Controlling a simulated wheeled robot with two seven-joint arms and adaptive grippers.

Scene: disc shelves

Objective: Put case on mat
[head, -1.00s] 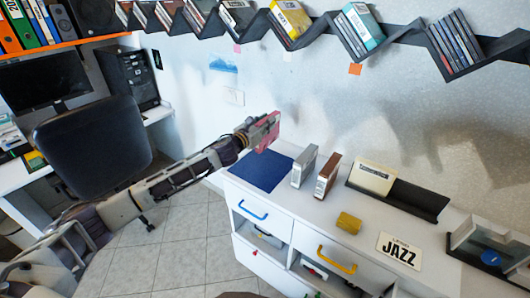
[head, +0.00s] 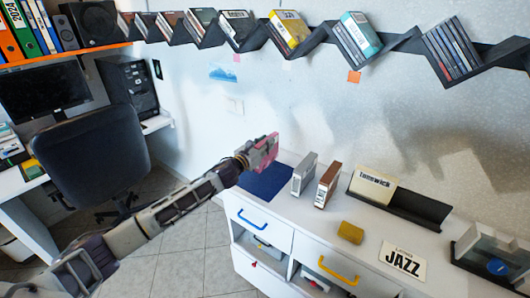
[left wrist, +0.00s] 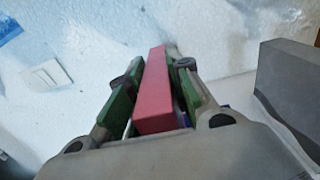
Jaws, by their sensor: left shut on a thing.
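My left gripper (head: 258,156) is shut on a pink-red case (head: 266,149) and holds it above the left end of the white cabinet. In the left wrist view the red case (left wrist: 156,95) sits between the two green-padded fingers (left wrist: 150,92). The dark blue mat (head: 268,181) lies flat on the cabinet top, just below the case and partly behind my gripper. I cannot tell exactly how high the case is above the mat. My right gripper does not show.
A grey case (head: 304,174) and a brown case (head: 328,181) stand upright right of the mat. A yellow block (head: 350,232), a JAZZ card (head: 403,261) and a dark tray (head: 413,208) with a cream card (head: 374,187) are farther right. A zigzag shelf (head: 402,42) hangs above.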

